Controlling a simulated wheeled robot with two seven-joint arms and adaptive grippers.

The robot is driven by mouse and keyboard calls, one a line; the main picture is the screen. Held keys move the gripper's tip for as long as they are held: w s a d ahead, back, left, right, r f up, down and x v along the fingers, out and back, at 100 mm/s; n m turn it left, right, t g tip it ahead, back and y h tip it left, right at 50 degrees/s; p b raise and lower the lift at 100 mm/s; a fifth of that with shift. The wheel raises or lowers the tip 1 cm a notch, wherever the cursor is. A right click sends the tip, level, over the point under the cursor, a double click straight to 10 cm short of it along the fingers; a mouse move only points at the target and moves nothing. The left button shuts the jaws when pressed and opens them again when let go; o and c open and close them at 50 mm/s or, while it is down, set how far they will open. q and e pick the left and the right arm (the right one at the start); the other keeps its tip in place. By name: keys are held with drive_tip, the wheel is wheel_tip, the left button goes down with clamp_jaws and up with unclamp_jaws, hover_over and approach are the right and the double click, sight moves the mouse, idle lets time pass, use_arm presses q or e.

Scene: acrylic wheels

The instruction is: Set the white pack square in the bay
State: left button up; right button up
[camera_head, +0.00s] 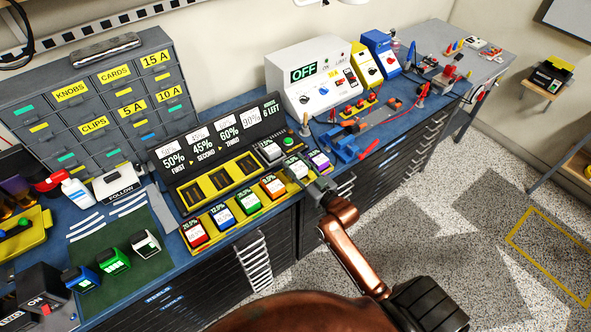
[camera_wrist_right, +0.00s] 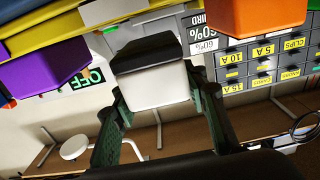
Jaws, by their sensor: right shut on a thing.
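The white pack (camera_head: 297,168), white with a dark part, is in the front row of packs, between the orange pack (camera_head: 272,186) and the purple pack (camera_head: 319,161). My right gripper (camera_head: 312,184) is shut on it. In the right wrist view the white pack (camera_wrist_right: 158,86) sits between the two green fingers; I cannot tell whether it is lifted. The yellow-framed bays (camera_head: 207,205) lie behind the row, below a black percentage display (camera_head: 220,131). The three left bays look empty; a grey-white pack (camera_head: 270,152) is at the right bay. My left gripper is not in view.
Red (camera_head: 195,234), blue (camera_head: 222,217) and green (camera_head: 248,201) packs fill the row to the left. A green button (camera_head: 289,141) and a white OFF machine (camera_head: 312,80) stand behind. More packs stand on a green mat (camera_head: 122,255) at left.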

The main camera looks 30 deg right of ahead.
sight(296, 169)
drive_tip(key=shift+w+d+f, duration=0.2)
drive_tip(key=shift+w+f, duration=0.05)
wheel_tip(296, 169, down, 2)
drive_tip(key=shift+w+d+f, duration=0.1)
drive_tip(key=shift+f, duration=0.35)
drive_tip(key=shift+f, duration=0.1)
drive_tip(key=shift+f, duration=0.15)
drive_tip(key=o, duration=1.5)
drive_tip(key=shift+c, duration=0.2)
